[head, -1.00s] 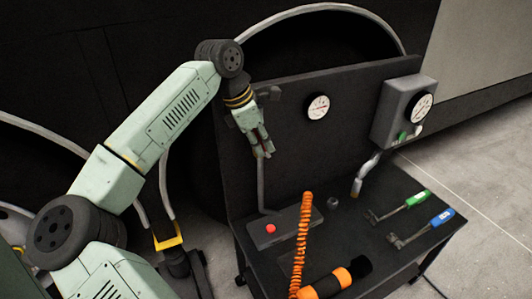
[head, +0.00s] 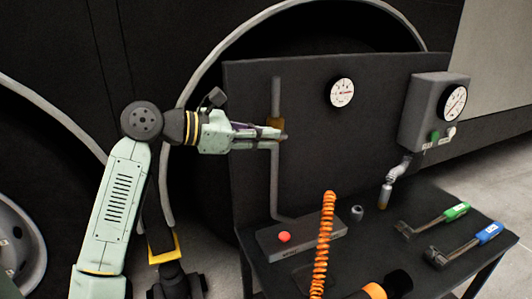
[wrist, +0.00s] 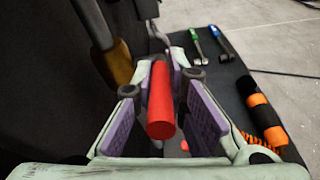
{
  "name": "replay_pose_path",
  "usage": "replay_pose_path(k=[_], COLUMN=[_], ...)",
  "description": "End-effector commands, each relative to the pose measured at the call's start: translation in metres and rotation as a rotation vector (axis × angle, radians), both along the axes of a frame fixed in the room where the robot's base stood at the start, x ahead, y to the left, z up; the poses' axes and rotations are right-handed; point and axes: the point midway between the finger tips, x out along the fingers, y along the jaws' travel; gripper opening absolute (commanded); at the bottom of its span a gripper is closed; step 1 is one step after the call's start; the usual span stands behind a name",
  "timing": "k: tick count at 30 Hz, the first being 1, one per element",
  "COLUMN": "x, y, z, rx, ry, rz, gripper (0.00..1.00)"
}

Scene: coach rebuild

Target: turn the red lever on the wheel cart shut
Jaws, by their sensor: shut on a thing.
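The red lever (wrist: 161,108) shows in the wrist view, pointing toward the camera between the purple-padded fingers of my gripper (wrist: 160,84). The fingertips close on it near its far end. In the head view my gripper (head: 277,135) reaches in level from the left, at the grey upright pipe on the cart's dark back panel. The brass valve body (head: 276,122) is just above the fingertips; it also shows in the wrist view (wrist: 115,62). The lever is mostly hidden by the fingers in the head view.
The wheel cart's panel (head: 310,165) carries a round gauge (head: 341,92) and a grey box (head: 430,105). On its top are a red button (head: 284,237), an orange coiled hose (head: 324,245), and tools with green (head: 456,211) and blue (head: 488,233) handles.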

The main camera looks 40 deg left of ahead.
Motion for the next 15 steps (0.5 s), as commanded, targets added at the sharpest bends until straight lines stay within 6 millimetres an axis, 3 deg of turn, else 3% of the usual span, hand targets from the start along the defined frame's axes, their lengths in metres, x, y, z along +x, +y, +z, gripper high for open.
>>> replay_pose_path(k=[1, 15], x=[-0.0012, -0.0021], y=[-0.0017, -0.0010], z=[-0.0127, -0.0177], rx=[-0.021, -0.131], ry=[-0.031, -0.220], rz=[-0.007, -0.007], gripper=[0.00, 0.00])
